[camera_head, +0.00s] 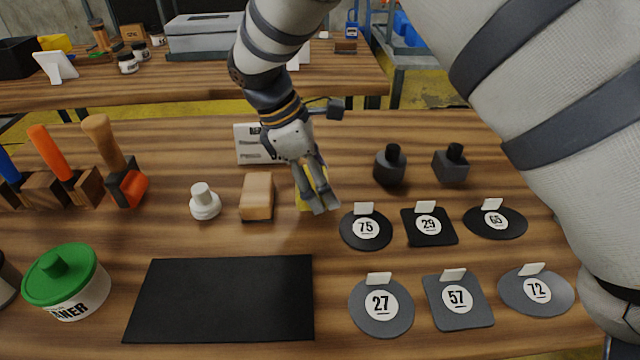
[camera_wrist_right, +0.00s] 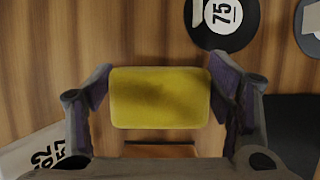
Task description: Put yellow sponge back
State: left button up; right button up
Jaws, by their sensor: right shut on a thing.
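The yellow sponge (camera_head: 301,195) is at the middle of the wooden table, mostly hidden behind my right gripper (camera_head: 318,205) in the head view. In the right wrist view the yellow sponge (camera_wrist_right: 160,97) lies between the two fingers of my right gripper (camera_wrist_right: 158,95). The fingers are shut on its two short ends. A tan block (camera_head: 257,196) stands just left of the sponge. I cannot tell for certain whether the sponge touches the table. My left gripper is not in view.
A black mat (camera_head: 222,299) lies in front. Numbered black and grey patches, such as patch 75 (camera_head: 366,230), lie to the right. A white valve part (camera_head: 204,202), dark bottles (camera_head: 390,166), a sign (camera_head: 252,144) and a green-lidded tin (camera_head: 66,283) stand around.

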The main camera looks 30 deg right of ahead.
jog(key=shift+f, duration=0.8)
jog(key=o, duration=1.3)
jog(key=shift+f, duration=0.15)
jog(key=v, duration=1.2)
jog(key=shift+r+b, duration=0.25)
jog(key=shift+b, duration=0.1)
